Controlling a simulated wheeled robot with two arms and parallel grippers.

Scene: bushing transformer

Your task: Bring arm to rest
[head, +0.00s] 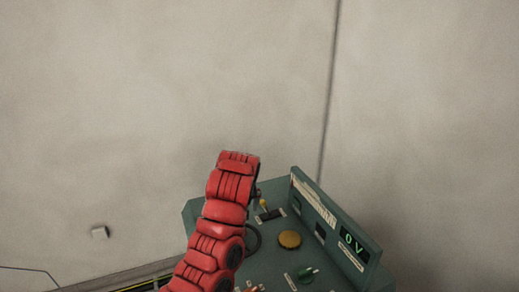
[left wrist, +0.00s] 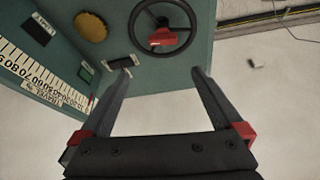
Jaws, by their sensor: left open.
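My left arm, with red segments, reaches up over the green control console (head: 262,262) in the head view and hides part of it. The gripper itself is hidden there. In the left wrist view my left gripper (left wrist: 163,72) is open with nothing between its dark fingers. A black handwheel (left wrist: 131,22) with a red piece (left wrist: 163,38) at its middle lies beyond the fingertips, on the green console (left wrist: 117,38). I cannot tell whether the fingertips touch the console. My right gripper is not in view.
The console bears a yellow round button (head: 289,239), a green knob (head: 306,273) and a display reading "0 V" (head: 353,243). A scale (left wrist: 40,72) shows in the left wrist view.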

